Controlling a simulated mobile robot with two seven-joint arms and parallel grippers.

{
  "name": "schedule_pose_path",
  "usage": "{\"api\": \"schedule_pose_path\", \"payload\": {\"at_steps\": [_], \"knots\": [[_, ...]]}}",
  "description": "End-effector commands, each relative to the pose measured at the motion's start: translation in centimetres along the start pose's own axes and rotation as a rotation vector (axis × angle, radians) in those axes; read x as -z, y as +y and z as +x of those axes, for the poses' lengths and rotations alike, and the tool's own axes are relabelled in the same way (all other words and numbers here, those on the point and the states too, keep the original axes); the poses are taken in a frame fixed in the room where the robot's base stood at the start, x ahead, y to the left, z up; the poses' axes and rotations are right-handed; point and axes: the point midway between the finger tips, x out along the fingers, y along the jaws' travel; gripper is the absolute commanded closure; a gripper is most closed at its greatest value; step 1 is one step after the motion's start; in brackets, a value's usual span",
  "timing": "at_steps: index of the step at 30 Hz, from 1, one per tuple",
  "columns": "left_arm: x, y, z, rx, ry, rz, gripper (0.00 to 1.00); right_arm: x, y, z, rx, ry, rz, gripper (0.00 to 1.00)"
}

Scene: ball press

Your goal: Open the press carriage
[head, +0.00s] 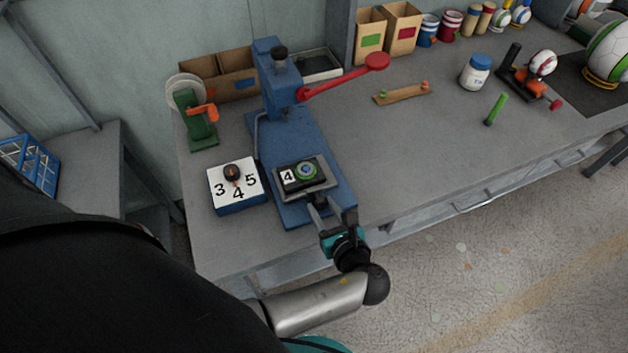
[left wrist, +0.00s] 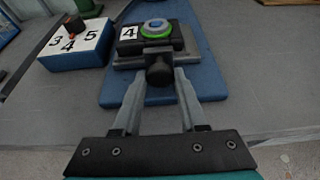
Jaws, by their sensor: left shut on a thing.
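The blue press (head: 280,90) stands on the grey bench, with its red lever (head: 345,77) pointing right and up. Its dark carriage (head: 318,184) sits near the front end of the blue base plate (head: 285,140), forward of the press column. The carriage bears a "4" label and a green ring (head: 306,170) with a blue centre; these also show in the left wrist view (left wrist: 157,30). My left gripper (head: 318,205) is at the carriage's front, its fingers shut on the dark carriage knob (left wrist: 159,72). My right gripper is out of view.
A white-topped dial box (head: 235,183) marked 3, 4, 5 stands left of the base plate. A green tool with an orange handle (head: 200,115) is behind it. Cardboard bins (head: 225,75) stand at the back.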

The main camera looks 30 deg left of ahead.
Motion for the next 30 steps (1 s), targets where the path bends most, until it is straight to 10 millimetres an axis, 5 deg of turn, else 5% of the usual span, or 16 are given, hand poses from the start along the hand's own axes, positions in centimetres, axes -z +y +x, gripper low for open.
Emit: {"api": "schedule_pose_path", "payload": {"at_steps": [10, 11, 18, 30], "knots": [[0.35, 0.05, -0.48, 0.0, 0.002, -0.001, 1.0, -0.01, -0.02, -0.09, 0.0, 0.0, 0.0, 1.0], [0.34, 0.05, -0.47, 0.0, 0.002, 0.0, 0.57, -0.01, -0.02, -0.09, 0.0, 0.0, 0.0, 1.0], [0.25, 0.03, -0.43, 0.0, 0.0, -0.001, 0.3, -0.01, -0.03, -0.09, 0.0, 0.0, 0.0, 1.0], [-0.19, 0.1, -0.26, 0.0, -0.001, -0.001, 0.29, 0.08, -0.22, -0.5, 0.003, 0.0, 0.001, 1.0]]}}
